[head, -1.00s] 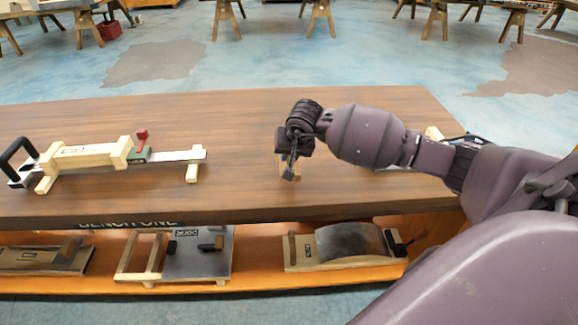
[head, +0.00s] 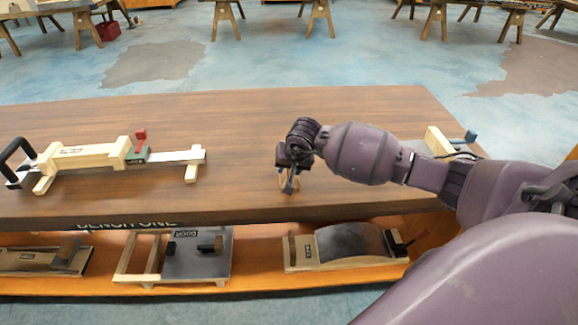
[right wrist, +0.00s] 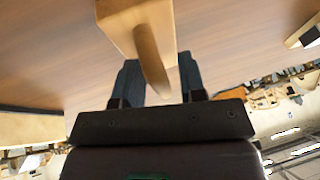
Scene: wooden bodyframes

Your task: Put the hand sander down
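The hand sander, a pale wooden piece with a rounded handle, shows in the right wrist view (right wrist: 137,22) in front of my right gripper (right wrist: 160,78). The two dark fingers stand apart on either side of the handle, with a visible gap on the right side. In the head view my right gripper (head: 288,187) points down over the front middle of the bench top (head: 240,190). Only a small bit of pale wood shows beside it there; most of the sander is hidden. I cannot tell whether the sander fully rests on the bench. My left gripper is out of view.
A wooden jig with a red and green clamp (head: 95,158) lies on the bench at left. A pale block (head: 437,141) with a blue part is at the right end, behind my arm. Several tools sit on the lower shelf (head: 260,283). The bench middle left of my gripper is clear.

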